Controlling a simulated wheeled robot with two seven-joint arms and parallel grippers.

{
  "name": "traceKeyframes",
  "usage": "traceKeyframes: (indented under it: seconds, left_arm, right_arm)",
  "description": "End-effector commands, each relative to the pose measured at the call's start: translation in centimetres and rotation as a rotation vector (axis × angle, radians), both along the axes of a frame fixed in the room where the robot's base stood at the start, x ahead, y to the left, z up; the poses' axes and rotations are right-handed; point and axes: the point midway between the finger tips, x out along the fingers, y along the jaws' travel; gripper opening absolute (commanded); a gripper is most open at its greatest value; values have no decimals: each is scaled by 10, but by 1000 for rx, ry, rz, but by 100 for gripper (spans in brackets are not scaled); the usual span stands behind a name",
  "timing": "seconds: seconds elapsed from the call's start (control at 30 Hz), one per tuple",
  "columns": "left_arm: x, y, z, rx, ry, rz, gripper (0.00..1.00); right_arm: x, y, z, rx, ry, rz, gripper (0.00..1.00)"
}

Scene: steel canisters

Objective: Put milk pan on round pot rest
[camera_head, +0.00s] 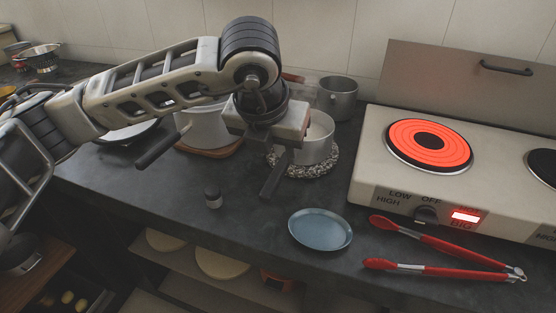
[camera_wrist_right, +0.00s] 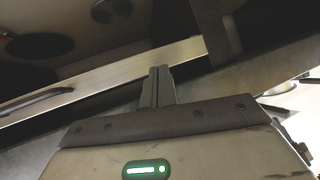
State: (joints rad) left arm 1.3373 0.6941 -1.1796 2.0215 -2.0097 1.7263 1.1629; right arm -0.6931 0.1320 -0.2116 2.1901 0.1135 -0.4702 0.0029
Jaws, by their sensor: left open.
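A light metal pan (camera_head: 318,143), which looks like the milk pan, sits upright on a round, speckled grey pot rest (camera_head: 327,167) at the middle of the counter. My left gripper (camera_head: 220,162) is open and empty in front and left of the pan, its fingers wide apart and pointing down toward the viewer. Its body hides the pan's left side. A reddish-brown handle end (camera_head: 293,77) shows behind my gripper; I cannot tell which vessel it belongs to. My right gripper (camera_wrist_right: 158,88) shows in the right wrist view with its fingers together and nothing between them.
A larger pot (camera_head: 205,128) stands on a wooden board to the left, and a grey pot (camera_head: 337,98) stands behind. The stove's burner (camera_head: 429,144) glows red. A blue plate (camera_head: 320,229), red tongs (camera_head: 440,250) and a small shaker (camera_head: 213,197) lie or stand near the front.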

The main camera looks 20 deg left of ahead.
Motion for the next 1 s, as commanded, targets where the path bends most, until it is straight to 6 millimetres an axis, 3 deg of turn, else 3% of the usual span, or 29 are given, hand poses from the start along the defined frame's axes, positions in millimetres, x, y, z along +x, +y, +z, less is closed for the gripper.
traceKeyframes:
  seconds: [0.13,0.33,1.0]
  left_arm:
    - [-12,0,30,-2,-5,-2,42]
    - [-22,0,54,-1,-2,-1,42]
    - [-25,0,60,0,0,-1,42]
  right_arm:
    - [-2,0,-2,0,3,0,0]
    - [-4,0,-3,1,6,1,0]
    - [1,1,2,2,-9,1,0]
